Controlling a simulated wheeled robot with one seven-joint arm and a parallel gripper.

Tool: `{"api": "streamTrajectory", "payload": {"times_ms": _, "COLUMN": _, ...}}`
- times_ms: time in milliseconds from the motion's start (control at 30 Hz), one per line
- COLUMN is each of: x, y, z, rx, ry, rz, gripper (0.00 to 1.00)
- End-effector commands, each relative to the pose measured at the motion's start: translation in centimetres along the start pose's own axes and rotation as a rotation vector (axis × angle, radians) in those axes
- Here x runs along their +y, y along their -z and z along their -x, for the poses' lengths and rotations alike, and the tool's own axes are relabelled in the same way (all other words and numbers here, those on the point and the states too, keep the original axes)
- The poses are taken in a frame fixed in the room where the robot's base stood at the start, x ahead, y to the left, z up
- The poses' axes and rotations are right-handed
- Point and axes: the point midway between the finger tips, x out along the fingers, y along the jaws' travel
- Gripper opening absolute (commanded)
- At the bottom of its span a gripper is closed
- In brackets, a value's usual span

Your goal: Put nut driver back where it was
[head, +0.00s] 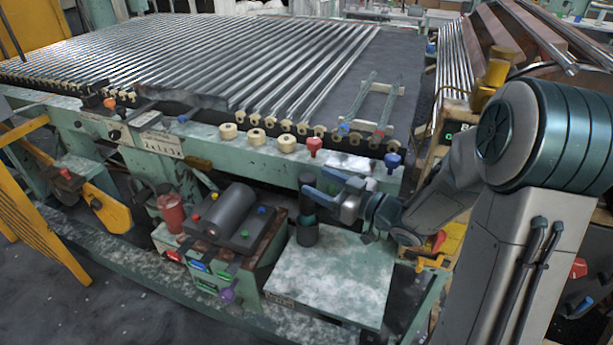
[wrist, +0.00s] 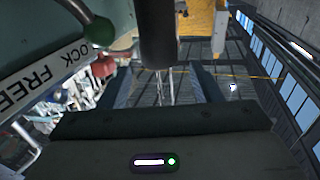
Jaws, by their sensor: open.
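A dark upright cylinder (head: 307,222), possibly the nut driver, stands at the left edge of the pale green shelf in the head view. My gripper (head: 314,182) is open beside its upper part, with blue fingers reaching left. In the wrist view a dark cylinder (wrist: 157,38) comes down from the top edge, between and just beyond the open fingertips (wrist: 162,72); I cannot tell whether they touch it. Two slim rods with coloured ends, a blue-ended one (head: 357,105) and a red-ended one (head: 388,108), rest on a small rack on the bench top.
The shelf (head: 345,280) is bare in front of the cylinder. A control box with a grey cylinder (head: 230,210) stands to its left. The machine's front rail (head: 270,160), with red and blue knobs, runs just above my gripper.

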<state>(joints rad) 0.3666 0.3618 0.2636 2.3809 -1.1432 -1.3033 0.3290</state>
Motion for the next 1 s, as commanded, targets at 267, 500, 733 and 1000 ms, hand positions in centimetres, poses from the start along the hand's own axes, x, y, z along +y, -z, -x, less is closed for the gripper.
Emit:
{"api": "streamTrajectory", "payload": {"times_ms": 267, "x": 0.1, "y": 0.0, "z": 5.3, "rx": 0.000, "ry": -0.002, "rz": 0.000, "gripper": 0.58}}
{"api": "streamTrajectory", "payload": {"times_ms": 500, "x": 0.0, "y": 0.0, "z": 6.6, "rx": 0.000, "ry": 0.001, "rz": 0.000, "gripper": 0.58}}
{"api": "streamTrajectory", "payload": {"times_ms": 733, "x": 0.0, "y": 0.0, "z": 6.6, "rx": 0.000, "ry": 0.001, "rz": 0.000, "gripper": 0.58}}
{"api": "streamTrajectory", "payload": {"times_ms": 1000, "x": 0.0, "y": 0.0, "z": 6.6, "rx": 0.000, "ry": 0.001, "rz": 0.000, "gripper": 0.58}}
